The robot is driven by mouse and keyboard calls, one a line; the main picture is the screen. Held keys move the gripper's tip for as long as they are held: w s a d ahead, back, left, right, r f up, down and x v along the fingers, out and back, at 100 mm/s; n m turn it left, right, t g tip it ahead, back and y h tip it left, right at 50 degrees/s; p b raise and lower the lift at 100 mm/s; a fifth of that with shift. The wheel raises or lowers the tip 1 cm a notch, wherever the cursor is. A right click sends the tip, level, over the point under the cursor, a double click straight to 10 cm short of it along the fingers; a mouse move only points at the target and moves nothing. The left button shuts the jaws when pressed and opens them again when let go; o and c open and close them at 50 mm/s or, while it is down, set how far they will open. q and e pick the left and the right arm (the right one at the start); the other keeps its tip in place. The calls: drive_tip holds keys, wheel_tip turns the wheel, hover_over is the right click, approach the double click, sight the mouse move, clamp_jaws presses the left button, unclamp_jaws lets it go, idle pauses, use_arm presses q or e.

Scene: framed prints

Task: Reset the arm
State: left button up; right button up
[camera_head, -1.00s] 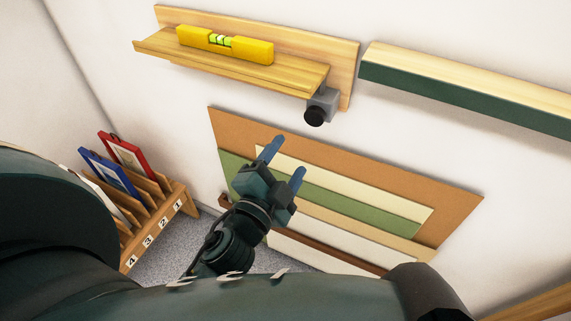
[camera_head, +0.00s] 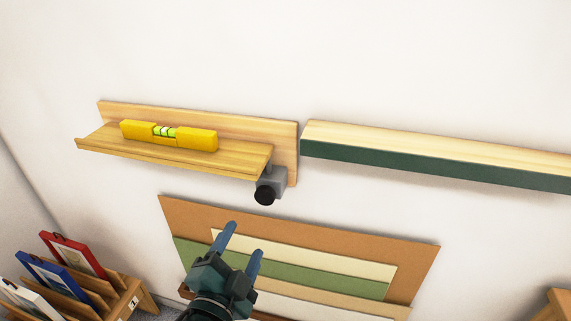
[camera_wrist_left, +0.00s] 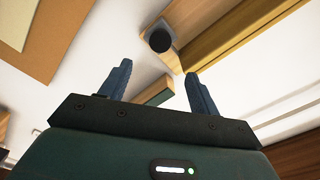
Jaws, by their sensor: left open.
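My left gripper (camera_head: 241,240) is open and empty in the head view, its two blue fingers pointing up in front of the layered boards on the wall. In the left wrist view its fingers (camera_wrist_left: 158,84) stand apart with nothing between them. Part of the left arm below the gripper is cut off by the head view's bottom edge. My right gripper is not in view.
A wooden wall shelf (camera_head: 232,160) holds a yellow spirit level (camera_head: 196,138); a grey bracket with a black knob (camera_head: 265,195) hangs below. A green-fronted ledge (camera_head: 430,165) is at right. Stacked boards (camera_head: 415,262) lean below. A numbered rack (camera_head: 145,300) holds framed prints (camera_head: 75,254).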

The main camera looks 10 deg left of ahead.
use_arm(q)
drive_tip(key=s+d+f+n+g+h, duration=0.1)
drive_tip(key=s+f+n+g, duration=0.2)
drive_tip(key=f, duration=0.7)
drive_tip(key=s+d+f+n+g+h, duration=0.1)
drive_tip(key=s+f+n+g, duration=0.3)
drive_tip(key=f, duration=0.6)
drive_tip(key=s+n, duration=0.1)
drive_tip(key=s, duration=0.1)
drive_tip(key=shift+s+g+h, duration=0.3)
drive_tip(key=shift+s+h, duration=0.1)
drive_tip(key=shift+f, duration=0.1)
